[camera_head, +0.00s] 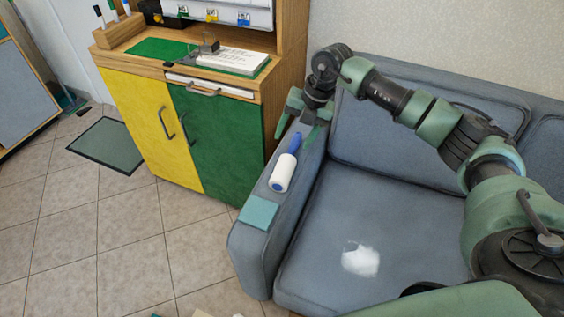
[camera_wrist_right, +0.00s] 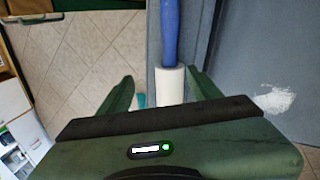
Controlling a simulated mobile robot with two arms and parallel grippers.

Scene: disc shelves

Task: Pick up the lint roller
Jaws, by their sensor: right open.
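The lint roller (camera_head: 284,171) lies on the left armrest of the blue sofa, its white roll toward the front and its blue handle toward the back. My right gripper (camera_head: 296,122) is open above the armrest near the handle end. In the right wrist view the lint roller (camera_wrist_right: 170,80) shows between the two green fingers of the gripper (camera_wrist_right: 160,92), with the blue handle at the top and the white roll lower down. Part of the roll is hidden behind the gripper body. The fingers look apart from it. My left gripper is out of view.
The sofa (camera_head: 330,220) has a white patch (camera_head: 360,259) on its seat. A teal cloth-like square (camera_head: 258,212) lies on the armrest in front of the roller. A cabinet (camera_head: 222,130) with yellow and green doors stands close to the left of the armrest. Tiled floor is open at left.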

